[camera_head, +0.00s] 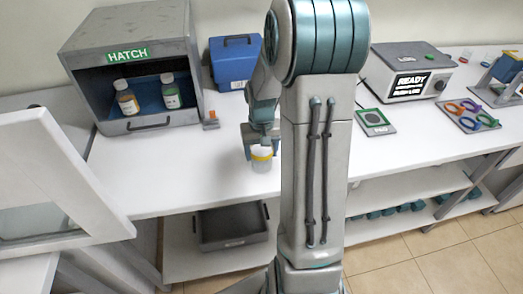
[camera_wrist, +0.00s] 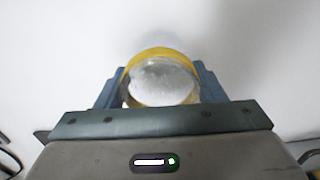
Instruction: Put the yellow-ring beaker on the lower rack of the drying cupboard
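The yellow-ring beaker (camera_head: 262,157) is a small clear glass with a yellow band, at the middle of the white bench. My gripper (camera_head: 261,147) is over it from above, with its fingers on both sides of the band. In the wrist view the beaker (camera_wrist: 161,80) sits between the two blue-grey fingers, which press against its sides. I cannot tell whether its base touches the bench. The drying cupboard is not clearly identifiable; a white framed panel (camera_head: 50,165) with a glass pane, perhaps its open door, stands at the far left. No lower rack is visible.
A grey hatch box (camera_head: 128,53) with two bottles stands at the back left, beside a blue case (camera_head: 235,62). A scale-like device (camera_head: 408,72) and a mat of coloured rings (camera_head: 470,116) are at right. A dark bin (camera_head: 232,226) sits below. The bench left of my gripper is clear.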

